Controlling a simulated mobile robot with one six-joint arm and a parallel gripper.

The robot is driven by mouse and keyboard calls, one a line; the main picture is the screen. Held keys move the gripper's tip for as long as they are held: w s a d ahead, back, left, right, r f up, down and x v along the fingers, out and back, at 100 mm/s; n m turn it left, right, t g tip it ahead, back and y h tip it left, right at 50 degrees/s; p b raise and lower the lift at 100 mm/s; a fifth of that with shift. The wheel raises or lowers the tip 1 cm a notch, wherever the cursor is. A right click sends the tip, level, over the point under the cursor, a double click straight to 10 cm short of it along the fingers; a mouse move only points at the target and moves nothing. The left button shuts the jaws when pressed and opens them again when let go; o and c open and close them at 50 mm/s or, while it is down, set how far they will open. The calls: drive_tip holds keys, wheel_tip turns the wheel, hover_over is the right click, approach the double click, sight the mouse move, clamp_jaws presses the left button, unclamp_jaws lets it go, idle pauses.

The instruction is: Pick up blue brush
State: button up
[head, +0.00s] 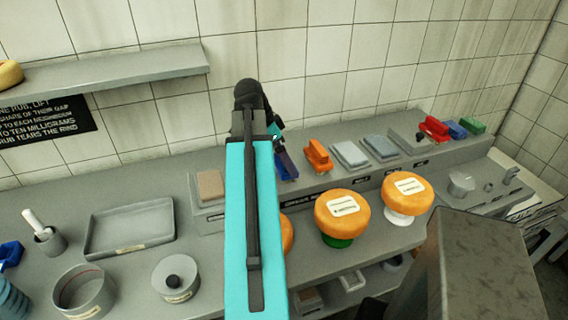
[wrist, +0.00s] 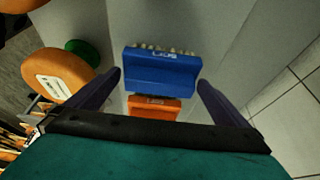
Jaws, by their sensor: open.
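The blue brush (wrist: 162,72) lies in the middle of the wrist view, with a label on its face and pale bristles along its upper edge. My gripper (wrist: 160,80) is open, one dark finger on each side of the brush. Gaps show between the fingers and the brush, and I cannot tell the height between them. In the head view my arm covers most of that spot. A dark blue-purple shape shows beside the arm there; I cannot tell whether it is finger or brush.
An orange brush (wrist: 152,107) lies close to the blue one; it also shows in the head view (head: 317,156). Grey blocks (head: 350,154) sit to its right. Orange cheese wheels (head: 342,225) stand in front of the shelf. A tray (head: 130,227) is at left. A tiled wall is behind.

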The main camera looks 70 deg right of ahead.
drive_tip(key=shift+s+f, duration=0.1)
drive_tip(key=shift+f, duration=0.15)
idle(0.4)
drive_tip(key=c, duration=0.9)
drive_tip(key=shift+r, duration=0.15)
drive_tip(key=shift+r+b, duration=1.15)
drive_tip(key=shift+r, duration=3.75)
drive_tip(key=o, duration=0.4)
drive_tip(key=shift+c, duration=0.6)
